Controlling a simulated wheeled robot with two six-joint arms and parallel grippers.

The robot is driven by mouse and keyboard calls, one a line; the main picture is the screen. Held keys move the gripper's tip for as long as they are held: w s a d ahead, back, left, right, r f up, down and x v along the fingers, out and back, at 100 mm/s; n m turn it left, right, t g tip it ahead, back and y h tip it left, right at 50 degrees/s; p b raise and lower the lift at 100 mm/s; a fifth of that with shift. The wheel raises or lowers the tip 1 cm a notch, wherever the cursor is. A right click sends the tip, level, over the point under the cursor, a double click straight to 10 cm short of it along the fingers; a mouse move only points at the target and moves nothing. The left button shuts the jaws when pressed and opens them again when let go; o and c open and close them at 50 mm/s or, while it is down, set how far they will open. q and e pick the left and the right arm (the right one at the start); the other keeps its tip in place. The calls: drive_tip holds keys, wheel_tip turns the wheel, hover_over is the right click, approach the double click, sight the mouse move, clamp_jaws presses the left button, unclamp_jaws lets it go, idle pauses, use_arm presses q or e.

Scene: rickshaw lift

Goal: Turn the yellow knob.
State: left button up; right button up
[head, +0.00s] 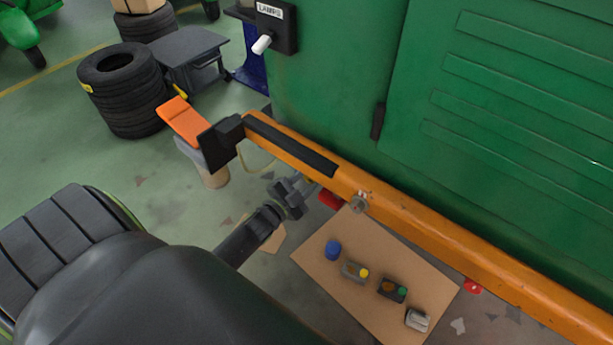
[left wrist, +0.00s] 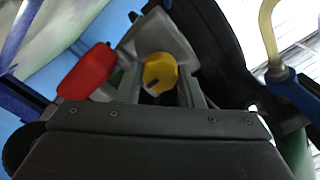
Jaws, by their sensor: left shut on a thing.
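The yellow knob (left wrist: 160,72) is round with a small dark slot, and shows in the left wrist view between my left gripper's two fingers (left wrist: 160,90). The gripper is shut on it from the sides. A pale grey fitting (left wrist: 165,38) sits behind the knob. In the head view my left gripper (head: 290,193) reaches under the orange rail beside the green body; the knob is mostly hidden there. A red part (left wrist: 87,70) is left of the knob in the wrist view. My right gripper is not in view.
The orange rail (head: 430,225) runs just above and right of the gripper. A cardboard sheet (head: 320,275) with several small parts lies on the floor below. The green body (head: 340,80) blocks the far side. Stacked tyres (head: 120,90) and a grey cart (head: 190,55) stand at left.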

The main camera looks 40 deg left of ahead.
use_arm(q)
drive_tip(key=o, duration=1)
drive_tip(key=s+a, duration=0.1)
drive_tip(key=s, duration=1.6)
drive_tip(key=shift+s+a, duration=0.15)
drive_tip(key=shift+a, duration=0.05)
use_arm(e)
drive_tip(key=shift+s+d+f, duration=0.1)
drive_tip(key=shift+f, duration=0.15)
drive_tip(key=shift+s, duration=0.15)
